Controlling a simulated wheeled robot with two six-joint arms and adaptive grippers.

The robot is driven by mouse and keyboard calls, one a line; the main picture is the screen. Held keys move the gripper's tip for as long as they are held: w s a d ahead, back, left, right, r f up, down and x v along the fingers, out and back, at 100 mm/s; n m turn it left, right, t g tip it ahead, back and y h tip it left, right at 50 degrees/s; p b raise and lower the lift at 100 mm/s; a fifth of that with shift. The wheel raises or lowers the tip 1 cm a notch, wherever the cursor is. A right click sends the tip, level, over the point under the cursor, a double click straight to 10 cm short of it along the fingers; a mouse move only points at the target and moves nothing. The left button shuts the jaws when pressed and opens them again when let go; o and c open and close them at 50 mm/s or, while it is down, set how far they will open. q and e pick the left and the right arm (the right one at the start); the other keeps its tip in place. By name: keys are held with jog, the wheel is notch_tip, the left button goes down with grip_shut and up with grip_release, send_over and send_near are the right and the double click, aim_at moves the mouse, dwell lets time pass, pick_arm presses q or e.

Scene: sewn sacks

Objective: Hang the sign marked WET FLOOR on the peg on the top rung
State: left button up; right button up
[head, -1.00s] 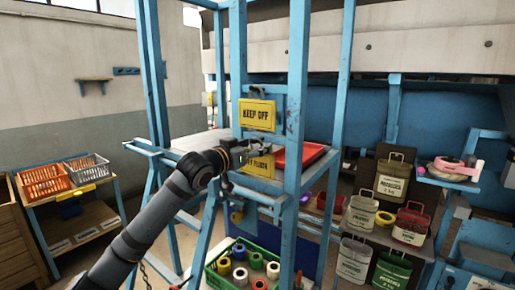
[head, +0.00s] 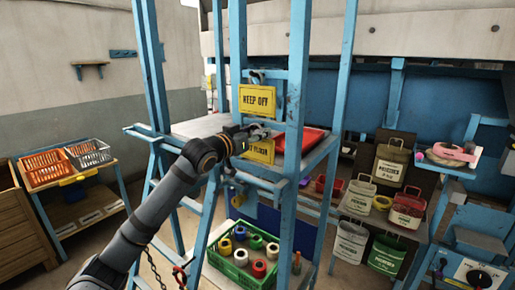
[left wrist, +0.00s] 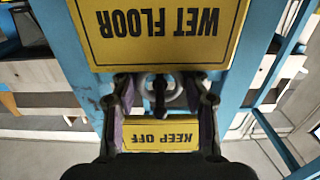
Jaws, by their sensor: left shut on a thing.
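The yellow WET FLOOR sign (head: 262,151) is partly covered by my left gripper (head: 241,137) in the head view. In the left wrist view the WET FLOOR sign (left wrist: 158,30) fills the top, upside down, just beyond the fingers. My left gripper (left wrist: 163,97) is shut on it near a grey ring between the fingertips. A yellow KEEP OFF sign (head: 257,100) hangs on the blue rack above it, under a rung with a dark peg (head: 257,77). The KEEP OFF sign also shows in the left wrist view (left wrist: 160,137). I cannot tell whether the WET FLOOR sign touches a peg. My right gripper is out of view.
Blue rack posts (head: 296,110) stand close to my left gripper. A red tray (head: 303,142) lies on the rack's shelf behind. A green crate (head: 238,263) of coloured rolls is below.

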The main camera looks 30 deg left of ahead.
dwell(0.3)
pick_arm(q)
jog(key=shift+r+p, duration=0.7)
jog(key=shift+r, duration=0.1)
jog(key=shift+f, duration=0.1)
dwell(0.4)
jog(key=shift+s+a+b, duration=0.1)
jog(key=shift+s+b, duration=0.2)
jog(key=shift+b, duration=0.3)
jog(key=s+b, duration=0.7)
jog(key=b, duration=0.3)
jog(key=shift+a, duration=0.2)
dwell(0.8)
